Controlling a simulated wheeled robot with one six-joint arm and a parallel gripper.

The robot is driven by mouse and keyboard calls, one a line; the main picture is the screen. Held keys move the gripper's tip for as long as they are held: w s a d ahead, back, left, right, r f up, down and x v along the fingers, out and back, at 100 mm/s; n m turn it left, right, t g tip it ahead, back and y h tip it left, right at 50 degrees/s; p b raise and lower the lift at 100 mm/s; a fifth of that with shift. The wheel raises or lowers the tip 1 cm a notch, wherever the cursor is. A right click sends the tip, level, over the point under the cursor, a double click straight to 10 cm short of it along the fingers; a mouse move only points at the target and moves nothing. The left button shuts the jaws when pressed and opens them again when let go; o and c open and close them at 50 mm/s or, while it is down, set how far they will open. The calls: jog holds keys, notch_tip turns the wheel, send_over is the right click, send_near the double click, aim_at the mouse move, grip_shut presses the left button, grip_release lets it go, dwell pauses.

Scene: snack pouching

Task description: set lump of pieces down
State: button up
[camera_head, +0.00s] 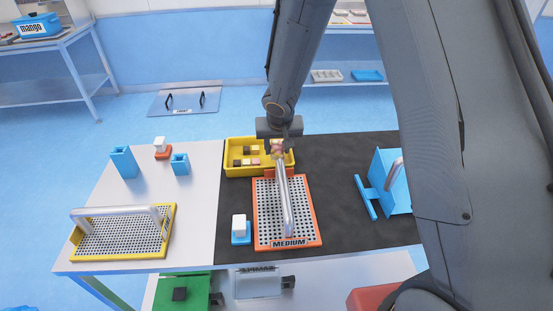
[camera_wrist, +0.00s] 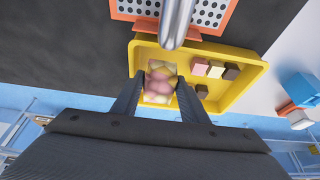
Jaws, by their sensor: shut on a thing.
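My gripper (camera_wrist: 159,95) is shut on a lump of pieces (camera_wrist: 159,79), a pinkish and yellowish clump held between the two fingers. In the head view the lump (camera_head: 277,147) is over the right part of the yellow tray (camera_head: 230,171). The same tray shows below the fingers in the wrist view (camera_wrist: 252,85). The tray holds several small dark, cream and pink blocks (camera_head: 247,161). I cannot tell whether the lump touches the tray floor.
An orange-framed perforated plate marked MEDIUM (camera_head: 289,244), with a metal handle (camera_head: 285,195), stands in front of the tray. A blue stand (camera_head: 384,178) is at the right. A yellow-framed perforated plate (camera_head: 168,232) and blue holders (camera_head: 124,161) are at the left. Dark mat (camera_head: 335,170) is bare between.

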aim_at(277, 157)
jog(key=shift+f+b, duration=1.3)
jog(key=shift+f, duration=0.7)
jog(key=shift+f, duration=0.1)
jog(key=o, duration=0.7)
jog(key=shift+o, duration=0.3)
jog(key=p+v, duration=0.3)
jog(key=v, duration=0.9)
jog(key=s+d+r+g, duration=0.1)
jog(key=s+d+r, duration=0.1)
jog(key=s+d, duration=0.4)
jog(key=s+d+r+g, duration=0.1)
jog(key=s+d+r, duration=0.2)
jog(key=s, duration=1)
jog(key=d, duration=0.3)
jog(key=shift+d+r+g, duration=0.2)
jog(key=shift+d+g, duration=0.1)
jog(key=shift+d, duration=0.1)
